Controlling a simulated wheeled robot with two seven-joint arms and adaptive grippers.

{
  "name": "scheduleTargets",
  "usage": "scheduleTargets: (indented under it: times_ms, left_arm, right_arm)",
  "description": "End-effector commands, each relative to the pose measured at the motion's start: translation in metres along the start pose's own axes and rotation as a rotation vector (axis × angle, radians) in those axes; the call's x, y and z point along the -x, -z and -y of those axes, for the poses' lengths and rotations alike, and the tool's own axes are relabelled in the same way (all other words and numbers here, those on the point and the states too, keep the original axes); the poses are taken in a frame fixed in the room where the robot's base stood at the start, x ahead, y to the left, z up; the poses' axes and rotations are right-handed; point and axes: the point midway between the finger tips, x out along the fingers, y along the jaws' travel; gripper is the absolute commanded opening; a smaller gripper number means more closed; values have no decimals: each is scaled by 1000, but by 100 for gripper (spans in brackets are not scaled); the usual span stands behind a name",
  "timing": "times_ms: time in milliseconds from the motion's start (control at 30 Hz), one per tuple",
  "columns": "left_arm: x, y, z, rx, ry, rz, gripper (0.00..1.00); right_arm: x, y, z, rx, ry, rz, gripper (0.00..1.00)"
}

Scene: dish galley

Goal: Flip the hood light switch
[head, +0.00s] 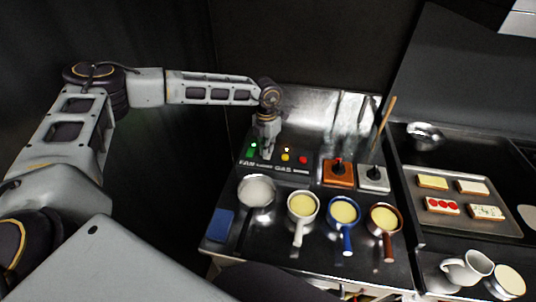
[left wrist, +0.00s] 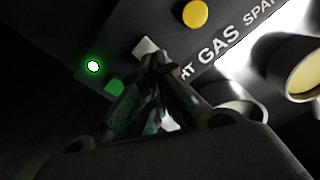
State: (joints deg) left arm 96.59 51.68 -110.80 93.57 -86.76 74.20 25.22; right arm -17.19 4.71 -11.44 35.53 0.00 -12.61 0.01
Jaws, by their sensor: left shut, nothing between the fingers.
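A dark control panel (head: 275,160) at the back of the counter carries a row of coloured buttons. Its labels FAN, GAS and SPARK can be read; another between FAN and GAS is partly hidden. In the left wrist view a pale switch (left wrist: 146,47) stands between the green button (left wrist: 115,87) and the yellow button (left wrist: 195,13), above a label ending in HT. My left gripper (head: 266,154) points down at the panel, hiding this switch in the head view. Its shut, empty fingertips (left wrist: 156,62) are right at the pale switch; I cannot tell whether they touch. My right gripper is not in view.
Several small pans, one a yellow-filled white pan (head: 303,206), stand in front of the panel. An orange block (head: 338,174) and a white block (head: 373,179) with levers stand to its right. A tray (head: 414,210) of toasts lies far right. A green lamp (left wrist: 94,66) glows.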

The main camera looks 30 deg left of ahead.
Motion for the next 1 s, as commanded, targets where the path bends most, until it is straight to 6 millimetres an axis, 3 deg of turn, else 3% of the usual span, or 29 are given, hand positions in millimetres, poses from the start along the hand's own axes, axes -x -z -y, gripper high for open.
scheduleTargets:
  times_ms: [1000]
  left_arm:
    - [-10, 0, 0, 0, 0, 0, 0]
  right_arm:
    - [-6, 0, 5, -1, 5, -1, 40]
